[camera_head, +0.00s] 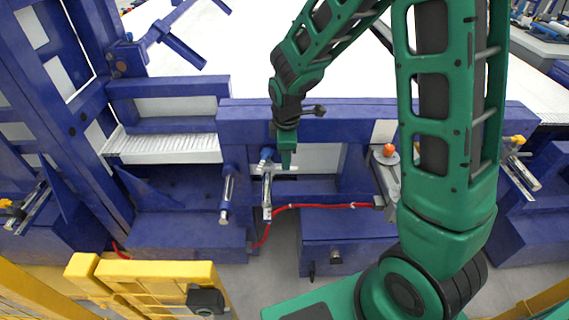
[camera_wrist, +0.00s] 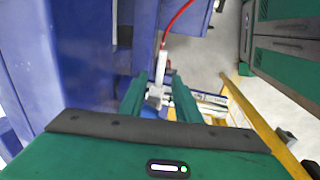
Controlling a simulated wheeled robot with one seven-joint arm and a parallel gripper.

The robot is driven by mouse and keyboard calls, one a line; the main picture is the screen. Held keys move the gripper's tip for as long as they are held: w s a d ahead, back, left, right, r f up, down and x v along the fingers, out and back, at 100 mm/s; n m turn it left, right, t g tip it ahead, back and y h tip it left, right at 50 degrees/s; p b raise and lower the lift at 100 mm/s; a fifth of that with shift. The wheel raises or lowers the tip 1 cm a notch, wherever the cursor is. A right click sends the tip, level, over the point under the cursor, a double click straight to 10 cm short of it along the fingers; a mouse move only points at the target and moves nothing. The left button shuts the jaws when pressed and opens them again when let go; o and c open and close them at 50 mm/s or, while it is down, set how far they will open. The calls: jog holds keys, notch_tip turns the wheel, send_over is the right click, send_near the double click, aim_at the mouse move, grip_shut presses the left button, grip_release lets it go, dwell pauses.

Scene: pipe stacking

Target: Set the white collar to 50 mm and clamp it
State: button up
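My gripper (camera_head: 286,160) points down in front of the blue frame in the head view. It is close to a short metal rod or scale (camera_head: 267,198) that stands out toward the viewer. In the wrist view my gripper's two green fingers (camera_wrist: 159,77) stand apart with a visible gap. A small whitish block, seemingly the white collar (camera_wrist: 155,97), shows between them, nearer the left finger. I cannot tell whether it touches that finger. The scale marks and the collar's setting are too small to read.
A similar rod (camera_head: 227,195) stands just to the left. A red cable (camera_head: 320,206) runs below and to the right of the scale. A yellow frame (camera_head: 150,272) stands at the lower left. Another slide with a yellow block (camera_head: 517,140) is at the right.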

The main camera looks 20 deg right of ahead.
aim_at(280, 168)
jog(key=shift+w+d+f, duration=0.1)
jog(key=shift+w+f, duration=0.05)
jog(key=shift+f, duration=0.8)
jog(key=shift+w+f, duration=0.15)
jog(key=shift+f, duration=0.8)
grip_shut()
jog(key=shift+w, duration=0.15)
